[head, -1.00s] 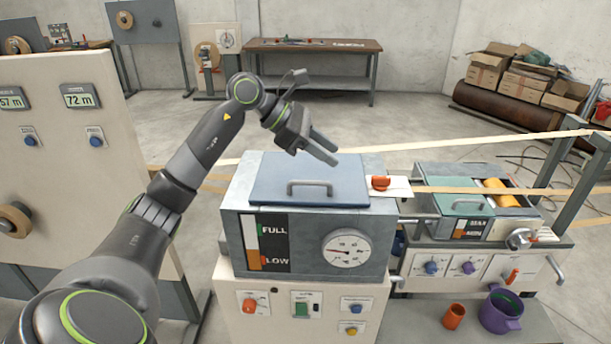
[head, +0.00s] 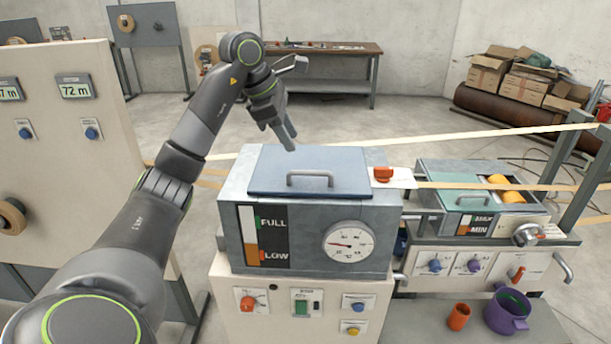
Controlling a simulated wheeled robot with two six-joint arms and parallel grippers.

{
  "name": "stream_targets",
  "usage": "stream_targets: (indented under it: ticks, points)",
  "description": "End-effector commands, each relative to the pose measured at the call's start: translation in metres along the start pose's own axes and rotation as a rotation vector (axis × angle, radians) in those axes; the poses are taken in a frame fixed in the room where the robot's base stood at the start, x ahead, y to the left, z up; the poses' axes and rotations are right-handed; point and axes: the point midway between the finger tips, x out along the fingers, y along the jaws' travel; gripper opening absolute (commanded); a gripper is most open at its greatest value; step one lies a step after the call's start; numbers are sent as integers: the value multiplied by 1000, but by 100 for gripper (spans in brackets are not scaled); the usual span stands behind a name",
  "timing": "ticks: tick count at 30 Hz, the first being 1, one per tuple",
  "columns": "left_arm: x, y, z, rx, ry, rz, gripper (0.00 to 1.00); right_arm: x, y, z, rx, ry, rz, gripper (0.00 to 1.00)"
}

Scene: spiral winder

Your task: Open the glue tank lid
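The glue tank (head: 230,215) is a grey metal box with a FULL/LOW level strip and a round gauge (head: 349,243) on its front. Its blue lid (head: 262,170) lies flat and closed on top, with a grey bar handle (head: 310,176) near the front edge. My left gripper (head: 288,143) hangs just above the lid's back edge, behind and left of the handle, pointing down and apart from the handle. Its fingers are seen nearly edge-on, so their gap is unclear. It holds nothing visible. My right gripper is not in view.
An orange-red knob (head: 383,174) sits at the tank's right edge. A smaller unit with a green lid (head: 459,199) stands to the right, with tan strips running past it. A purple pot (head: 507,312) and an orange cup (head: 459,317) stand at the lower right.

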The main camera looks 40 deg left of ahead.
Motion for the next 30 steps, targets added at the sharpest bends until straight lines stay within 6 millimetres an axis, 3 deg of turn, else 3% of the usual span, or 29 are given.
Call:
stream_targets:
  ticks: [2, 9, 15, 27, 30]
  points:
    - [20, -1, -1, 0, -1, -2, 34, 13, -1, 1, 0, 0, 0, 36]
    - [63, 0, 1, -1, 0, -5, 34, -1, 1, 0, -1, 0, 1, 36]
    - [88, 0, 1, -1, 0, -3, 34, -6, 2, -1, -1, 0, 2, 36]
    - [97, 0, 0, 0, 0, 0, 34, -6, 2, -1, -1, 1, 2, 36]
    - [96, 0, 0, 0, 0, 0, 21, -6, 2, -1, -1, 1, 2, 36]
